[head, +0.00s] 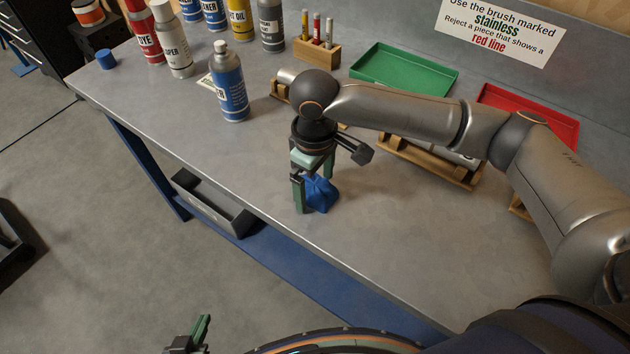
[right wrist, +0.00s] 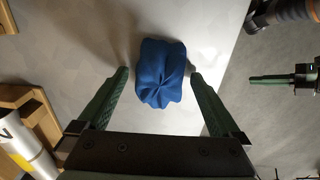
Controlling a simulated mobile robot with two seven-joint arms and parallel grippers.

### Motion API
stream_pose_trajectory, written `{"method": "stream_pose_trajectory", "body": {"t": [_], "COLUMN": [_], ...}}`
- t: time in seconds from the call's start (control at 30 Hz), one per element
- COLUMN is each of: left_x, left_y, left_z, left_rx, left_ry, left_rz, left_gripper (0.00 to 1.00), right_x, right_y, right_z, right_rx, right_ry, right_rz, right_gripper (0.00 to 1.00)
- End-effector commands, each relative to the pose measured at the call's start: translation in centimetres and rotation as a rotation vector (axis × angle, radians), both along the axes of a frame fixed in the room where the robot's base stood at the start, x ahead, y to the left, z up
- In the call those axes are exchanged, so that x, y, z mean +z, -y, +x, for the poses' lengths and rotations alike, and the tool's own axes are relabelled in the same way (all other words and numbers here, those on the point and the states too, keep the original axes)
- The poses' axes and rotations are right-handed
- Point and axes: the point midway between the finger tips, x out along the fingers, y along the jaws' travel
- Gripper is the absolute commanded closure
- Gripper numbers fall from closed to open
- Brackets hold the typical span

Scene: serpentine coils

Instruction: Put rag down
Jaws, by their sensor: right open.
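The rag (head: 320,193) is a crumpled blue cloth lying on the grey bench top (head: 400,230) near its front edge. In the right wrist view the rag (right wrist: 161,73) sits between and slightly beyond the two green fingertips, with a gap on each side. My right gripper (head: 313,199) points down over the rag with its fingers apart, and it also shows in the right wrist view (right wrist: 159,78). My left gripper (head: 200,335) is at the bottom edge of the head view, away from the bench. Only part of it shows, so its opening is unclear.
A blue-labelled spray can (head: 229,85) stands left of my right arm, with several cans behind. A green tray (head: 405,70) and a red tray (head: 530,112) lie at the back. A wooden rack (head: 430,163) with a metal piece lies under my forearm. The front right bench is clear.

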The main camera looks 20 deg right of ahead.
Motion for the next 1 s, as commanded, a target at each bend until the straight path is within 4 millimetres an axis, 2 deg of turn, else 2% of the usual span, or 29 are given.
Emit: {"method": "stream_pose_trajectory", "body": {"t": [0.17, 0.27, 0.5, 0.7, 0.83, 1.0], "left_x": [-0.2, 0.0, 0.3, 0.4, 0.5, 0.5], "left_y": [0.0, 0.0, 0.0, 0.0, 0.0, 0.0], "left_z": [0.0, 0.0, 0.0, 0.0, 0.0, 0.0], "left_rx": [0.000, 0.000, 0.000, 0.000, 0.000, 0.000], "left_ry": [0.000, 0.000, 0.000, 0.000, 0.000, 0.000], "left_rz": [0.000, 0.000, 0.000, 0.000, 0.000, 0.000], "left_gripper": [1.00, 1.00, 1.00, 1.00, 1.00, 1.00], "right_x": [0.4, 1.8, 7.0, 10.6, 11.9, 12.4], "right_y": [0.0, -0.1, -0.1, -0.1, -0.1, -0.1], "right_z": [0.0, 0.1, 0.1, 0.1, 0.1, 0.0], "right_rx": [0.000, -0.001, 0.000, 0.000, 0.000, -0.001], "right_ry": [0.002, 0.004, 0.005, 0.002, 0.002, -0.001], "right_rz": [0.000, 0.002, 0.002, 0.002, 0.001, 0.000], "right_gripper": [0.00, 0.00, 0.00, 0.00, 0.00, 0.00]}}
